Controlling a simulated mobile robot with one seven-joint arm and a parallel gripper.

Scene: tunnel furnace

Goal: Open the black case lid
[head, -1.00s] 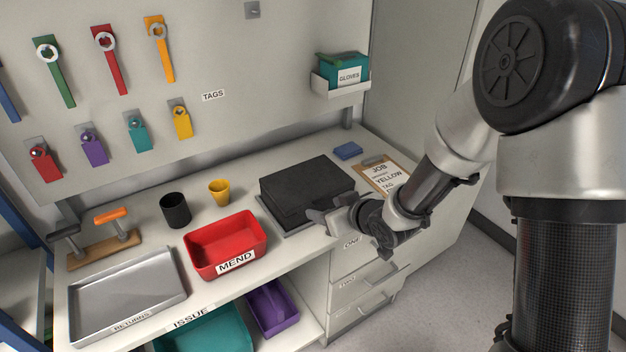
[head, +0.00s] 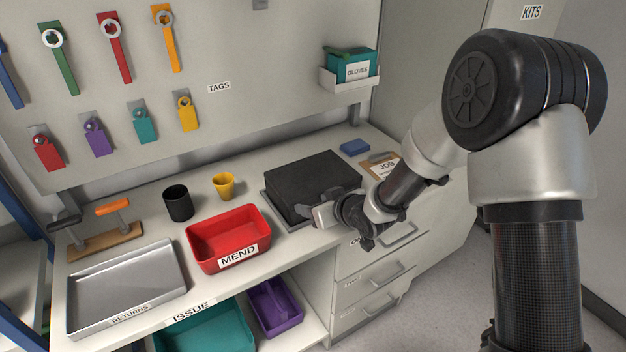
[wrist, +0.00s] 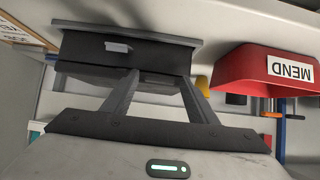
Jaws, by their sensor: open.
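The black case (head: 308,178) lies on the counter at the right, its lid down. In the wrist view the case front (wrist: 150,52) fills the upper middle, with a small grey latch or handle tab (wrist: 119,47) on it. My gripper (head: 318,206) is at the front edge of the case and hides part of it in the head view. In the wrist view the two fingers (wrist: 158,78) are apart, with nothing held between them. Their tips overlap the case in the picture; I cannot tell whether they touch it.
A red MEND bin (head: 228,240) and a yellow cup (head: 223,186) stand left of the case. A black cup (head: 178,203) is farther left. A clipboard (head: 381,166) and blue block (head: 355,147) lie to its right. Drawers (head: 372,272) are below.

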